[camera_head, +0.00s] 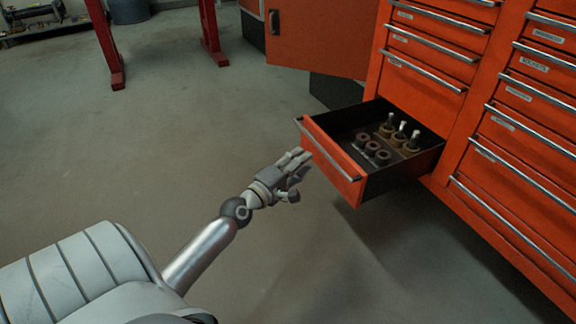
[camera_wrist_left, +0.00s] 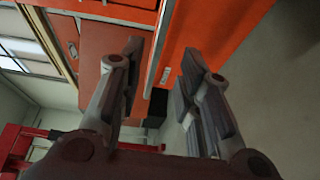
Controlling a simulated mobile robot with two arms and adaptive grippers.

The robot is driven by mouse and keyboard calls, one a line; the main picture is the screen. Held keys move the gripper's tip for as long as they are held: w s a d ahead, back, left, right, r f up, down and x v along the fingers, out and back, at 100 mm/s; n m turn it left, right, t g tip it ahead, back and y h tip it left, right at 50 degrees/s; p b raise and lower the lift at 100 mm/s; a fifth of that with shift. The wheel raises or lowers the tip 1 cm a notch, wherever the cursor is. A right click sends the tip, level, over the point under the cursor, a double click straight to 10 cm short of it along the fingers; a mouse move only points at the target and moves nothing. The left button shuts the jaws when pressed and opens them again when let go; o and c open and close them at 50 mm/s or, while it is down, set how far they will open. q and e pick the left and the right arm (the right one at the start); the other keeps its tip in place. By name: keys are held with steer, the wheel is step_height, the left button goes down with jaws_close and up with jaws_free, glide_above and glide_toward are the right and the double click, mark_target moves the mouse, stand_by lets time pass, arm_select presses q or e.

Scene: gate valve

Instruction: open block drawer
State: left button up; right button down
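An orange drawer (camera_head: 330,160) stands pulled well out of the orange cabinet, with a silver handle bar (camera_head: 325,148) along its front. Inside it, several brown ring-like pieces (camera_head: 372,148) and several pieces with silver pins (camera_head: 400,132) sit on the dark floor. My left gripper (camera_head: 299,172) is open just in front of the drawer front, near its left part. In the left wrist view the two fingers (camera_wrist_left: 163,52) are spread, with a silver handle bar (camera_wrist_left: 157,62) showing in the gap. I cannot tell whether they touch it. My right gripper is out of view.
Other closed cabinet drawers (camera_head: 520,180) with silver handles rise at the right. An orange cabinet panel (camera_head: 318,38) stands behind. Red posts (camera_head: 212,35) stand at the back left. The concrete floor (camera_head: 170,130) left of the drawer is clear.

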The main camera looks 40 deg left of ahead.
arm_select(q)
steer(key=shift+s, duration=2.55)
